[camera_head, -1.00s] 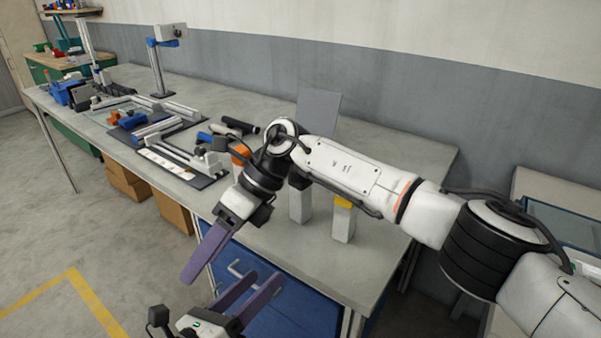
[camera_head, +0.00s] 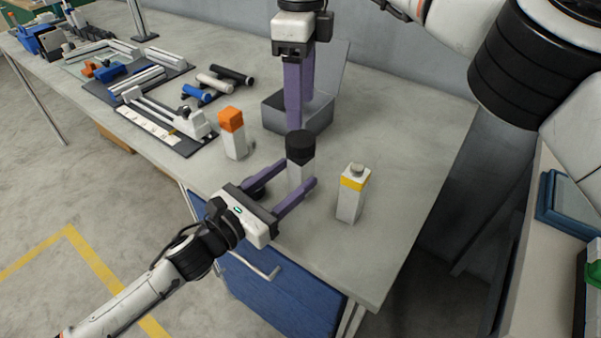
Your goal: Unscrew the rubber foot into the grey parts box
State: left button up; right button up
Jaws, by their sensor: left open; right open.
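A white upright post (camera_head: 296,178) with a black round top (camera_head: 300,146), which looks like the rubber foot, stands near the table's front edge. My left gripper (camera_head: 300,175) is open, its purple fingers on either side of the post below the black top; I cannot tell if they touch it.
A white post with an orange top (camera_head: 231,120) stands to the left, and one with a yellow band (camera_head: 353,184) to the right. Dark, white and blue cylinders (camera_head: 213,83) and a rail fixture (camera_head: 160,120) lie farther left. The table's right side is clear.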

aim_at(294, 175)
pick_arm(q)
jog(key=shift+x, duration=1.65)
grip_shut()
